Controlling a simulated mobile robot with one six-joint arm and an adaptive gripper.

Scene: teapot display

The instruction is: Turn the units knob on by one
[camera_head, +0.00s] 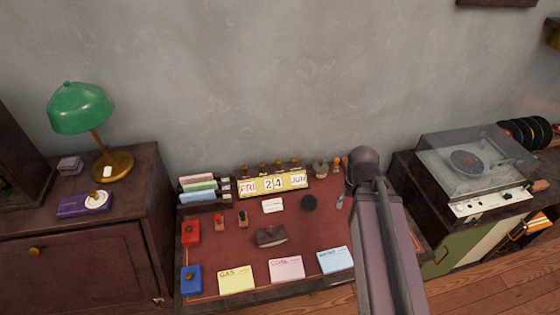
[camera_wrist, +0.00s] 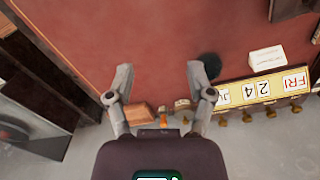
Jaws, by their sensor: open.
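The yellow desk calendar (camera_head: 273,195) at the back of the red desk reads FRI 24 JUN. Several brass knobs stand along its top. The units knob (camera_head: 279,166) is the one behind the 4. The calendar (camera_wrist: 233,97) appears upside down at right in the wrist view, with the units knob (camera_wrist: 246,117) along its lower edge. My gripper (camera_wrist: 160,73) is open and empty over the desk, with the calendar to the right of its fingers.
A black disc (camera_head: 308,202) and white card (camera_head: 272,205) lie in front of the calendar. The wall (camera_head: 270,80) is close behind. A record player (camera_head: 478,170) stands farther right.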

